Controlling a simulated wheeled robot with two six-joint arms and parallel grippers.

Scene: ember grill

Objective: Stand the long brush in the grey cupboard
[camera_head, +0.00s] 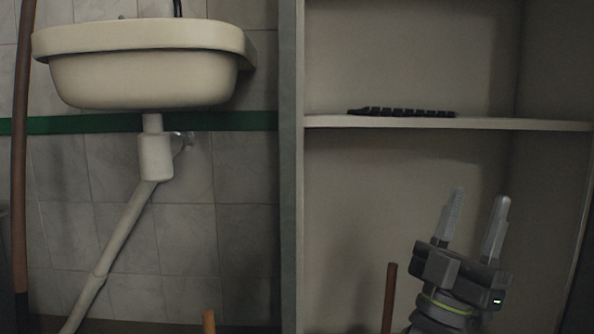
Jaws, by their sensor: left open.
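The grey cupboard (290,200) stands open on the right, with a shelf across its middle. A thin brown upright handle (389,298) shows low in front of the cupboard's inner back wall; it may be the long brush, but its lower end is out of frame. My left gripper (478,203) is just right of this handle, in front of the lower compartment, pointing up. Its two fingers are apart with nothing between them, and it is apart from the handle in the picture. My right gripper is not in view.
A dark ridged object (402,112) lies on the cupboard shelf (540,124). A white sink (145,75) with a slanting drain pipe (120,235) is on the tiled wall. A long brown pole (20,170) stands far left. Another handle tip (208,321) shows at the bottom.

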